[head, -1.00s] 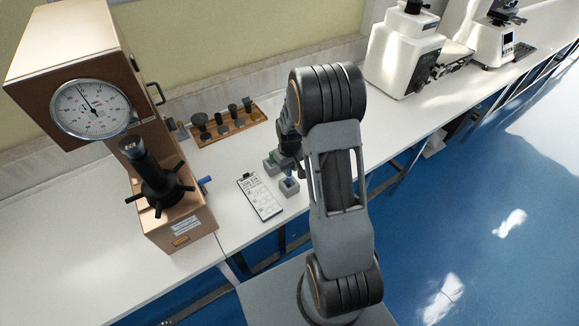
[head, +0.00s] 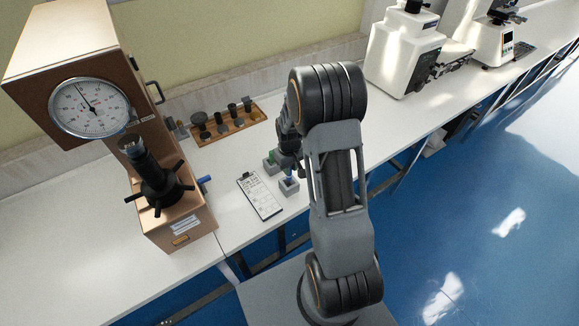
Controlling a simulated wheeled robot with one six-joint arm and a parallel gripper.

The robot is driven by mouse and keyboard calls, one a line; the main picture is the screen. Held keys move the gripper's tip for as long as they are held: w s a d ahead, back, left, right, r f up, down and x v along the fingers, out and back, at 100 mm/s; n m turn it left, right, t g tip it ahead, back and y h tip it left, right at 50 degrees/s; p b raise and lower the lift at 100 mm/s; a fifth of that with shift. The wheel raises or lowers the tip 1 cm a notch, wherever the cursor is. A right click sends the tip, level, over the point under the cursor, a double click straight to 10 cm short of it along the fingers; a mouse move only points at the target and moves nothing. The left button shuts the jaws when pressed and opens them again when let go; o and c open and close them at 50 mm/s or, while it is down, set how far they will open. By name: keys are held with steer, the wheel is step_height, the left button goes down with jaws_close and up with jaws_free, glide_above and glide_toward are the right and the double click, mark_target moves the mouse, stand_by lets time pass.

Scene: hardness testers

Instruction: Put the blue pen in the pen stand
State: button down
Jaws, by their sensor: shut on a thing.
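The pen stand seems to be a small grey block (head: 289,188) on the white bench, right of the clipboard. The blue pen (head: 290,177) shows as a small blue bit at the top of this block. My gripper (head: 289,166) is just above the block, pointing down, and is shut on the blue pen. My own arm hides much of the gripper and the pen. I cannot tell whether the pen's lower end is inside the block or just over it.
A second grey block (head: 270,166) with a green top stands close behind left. A clipboard (head: 260,196) lies to the left. A wooden rack (head: 228,127) of dark parts is behind. A large brown hardness tester (head: 178,215) stands left; a white machine (head: 400,55) stands back right.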

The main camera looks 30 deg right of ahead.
mark_target(289, 179)
steer(key=shift+f, duration=0.15)
steer(key=shift+f+b, duration=2.1)
steer(key=shift+f, duration=0.3)
steer(key=c, duration=0.9)
jaws_free()
steer(key=shift+r, duration=0.1)
step_height(289, 179, up, 14)
steer(key=shift+f+b, duration=0.1)
steer(key=shift+b, duration=0.4)
steer(key=s+a+r+t, duration=0.2)
steer(key=s+a+r, duration=0.2)
steer(key=s, duration=0.4)
steer(key=s+a+r+m+t, duration=0.1)
steer(key=s+a+r+t, duration=0.1)
steer(key=s+a+r, duration=0.2)
steer(key=s+a, duration=0.1)
steer(key=s, duration=0.2)
steer(key=shift+s+a+r, duration=0.15)
steer(key=shift+s+r, duration=0.2)
